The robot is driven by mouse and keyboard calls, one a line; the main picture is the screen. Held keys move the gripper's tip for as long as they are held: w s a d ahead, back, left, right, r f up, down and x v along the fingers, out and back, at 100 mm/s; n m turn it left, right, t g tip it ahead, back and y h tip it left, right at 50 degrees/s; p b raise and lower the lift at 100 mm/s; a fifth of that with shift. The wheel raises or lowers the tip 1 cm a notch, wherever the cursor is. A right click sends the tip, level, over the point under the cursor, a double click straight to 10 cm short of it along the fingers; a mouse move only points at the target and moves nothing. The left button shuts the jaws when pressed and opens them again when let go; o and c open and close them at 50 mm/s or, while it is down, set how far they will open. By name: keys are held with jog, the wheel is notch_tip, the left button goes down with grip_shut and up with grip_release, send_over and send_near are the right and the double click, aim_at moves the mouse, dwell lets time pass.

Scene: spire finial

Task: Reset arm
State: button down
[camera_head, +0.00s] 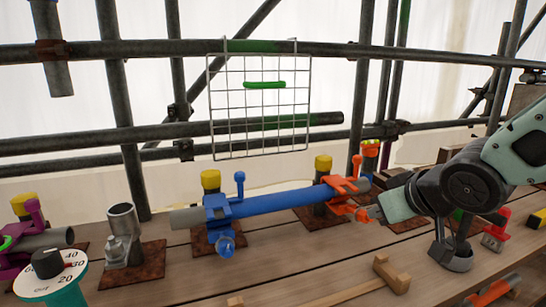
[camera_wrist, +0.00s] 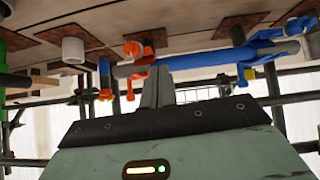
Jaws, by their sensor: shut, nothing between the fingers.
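My gripper (camera_head: 366,213) is at the end of my arm, which comes in from the right in the head view. Its fingers are shut and empty, just right of the orange clamp (camera_head: 343,186). In the wrist view my gripper (camera_wrist: 156,72) points up toward the same orange clamp (camera_wrist: 133,60). A blue tube (camera_head: 275,201) lies across the orange clamp and a blue clamp (camera_head: 217,213). I cannot tell whether the fingertips touch the orange clamp.
A wire grid (camera_head: 258,105) hangs from the scaffold pipes behind the bench. A red object (camera_head: 496,232) stands right of my arm. The front middle planks are mostly bare.

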jog(key=s+a+f+n+g+h+p, duration=0.1)
jog(key=s+a+g, duration=0.2)
jog(key=s, duration=0.8)
jog(key=s+a+f+n+g+h+p, duration=0.1)
jog(key=s+a+g, duration=0.3)
jog(key=s, duration=0.8)
jog(key=shift+s+n+g+p, duration=0.3)
jog(key=shift+n+g+p, duration=0.45)
jog(key=shift+g, duration=0.25)
jog(key=shift+a, duration=0.1)
